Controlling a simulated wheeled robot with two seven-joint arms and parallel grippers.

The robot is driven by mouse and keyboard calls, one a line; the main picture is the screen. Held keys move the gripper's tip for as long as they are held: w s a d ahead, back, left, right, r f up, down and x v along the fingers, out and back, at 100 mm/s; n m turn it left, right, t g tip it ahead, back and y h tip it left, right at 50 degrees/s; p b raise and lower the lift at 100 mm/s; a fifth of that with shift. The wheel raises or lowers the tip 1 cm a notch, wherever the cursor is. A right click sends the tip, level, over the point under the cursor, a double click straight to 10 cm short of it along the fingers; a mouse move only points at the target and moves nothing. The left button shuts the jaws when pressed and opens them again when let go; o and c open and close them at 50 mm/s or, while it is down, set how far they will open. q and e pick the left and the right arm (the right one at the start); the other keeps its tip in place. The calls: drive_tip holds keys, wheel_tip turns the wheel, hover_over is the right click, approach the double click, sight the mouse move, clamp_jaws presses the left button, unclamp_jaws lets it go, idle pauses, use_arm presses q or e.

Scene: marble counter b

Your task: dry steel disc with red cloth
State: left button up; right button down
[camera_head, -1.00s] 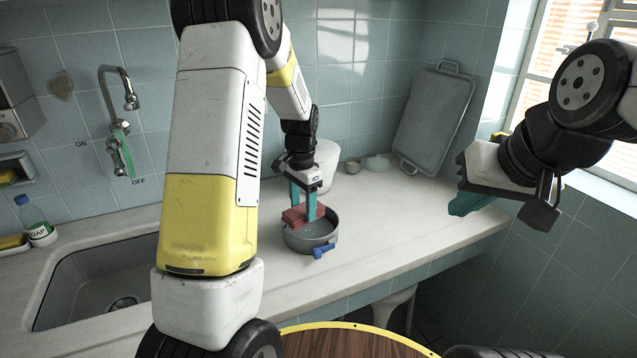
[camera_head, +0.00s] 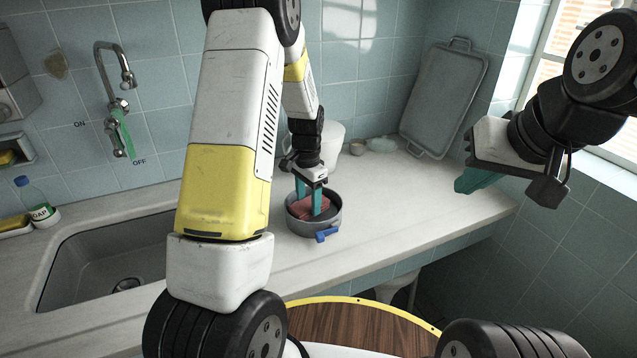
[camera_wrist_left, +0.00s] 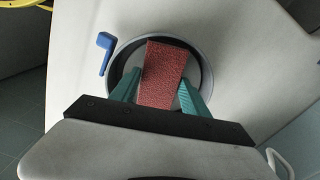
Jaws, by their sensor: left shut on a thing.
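A grey round steel pan (camera_head: 332,222) with a blue handle (camera_head: 327,235) stands on the counter, right of the sink. The red cloth (camera_head: 312,207) is folded into a block and is inside the pan. My left gripper (camera_head: 314,200) reaches down into the pan, its teal fingers shut on the cloth. In the left wrist view the red cloth (camera_wrist_left: 163,75) sits between the two fingers, over the pan's grey floor (camera_wrist_left: 190,72). I cannot tell whether it presses on the floor. My right gripper (camera_head: 470,182) hangs empty off the counter's right; its opening is not clear.
The sink (camera_head: 95,260) lies left of my left arm, with a tap (camera_head: 115,80) above. A soap bottle (camera_head: 38,205) stands at far left. A grey tray (camera_head: 445,98) leans on the back wall. The counter right of the pan is clear.

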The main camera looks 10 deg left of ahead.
sight(304, 199)
use_arm(q)
drive_tip(key=shift+f, duration=0.95)
idle(0.6)
drive_tip(key=shift+w+d+r, duration=0.1)
drive_tip(key=shift+w+d, duration=0.45)
drive_tip(key=shift+d, duration=0.2)
drive_tip(key=shift+w+d, duration=0.5)
drive_tip(key=shift+d, duration=0.2)
drive_tip(key=shift+s+a+f, duration=0.15)
drive_tip(key=shift+s+a, duration=0.45)
drive_tip(key=shift+a, duration=0.2)
drive_tip(key=shift+s+a+f, duration=0.15)
drive_tip(key=shift+s+a, duration=0.4)
drive_tip(key=shift+a, duration=0.2)
drive_tip(key=shift+w+a+r, duration=0.1)
drive_tip(key=shift+w+a, duration=0.65)
drive_tip(key=shift+w, duration=0.3)
drive_tip(key=shift+w+d, duration=0.6)
drive_tip(key=shift+d, duration=0.2)
drive_tip(key=shift+w+d, duration=0.55)
drive_tip(key=shift+d, duration=0.2)
drive_tip(key=shift+a, duration=0.1)
drive_tip(key=shift+s+a, duration=1.15)
drive_tip(key=shift+a, duration=0.25)
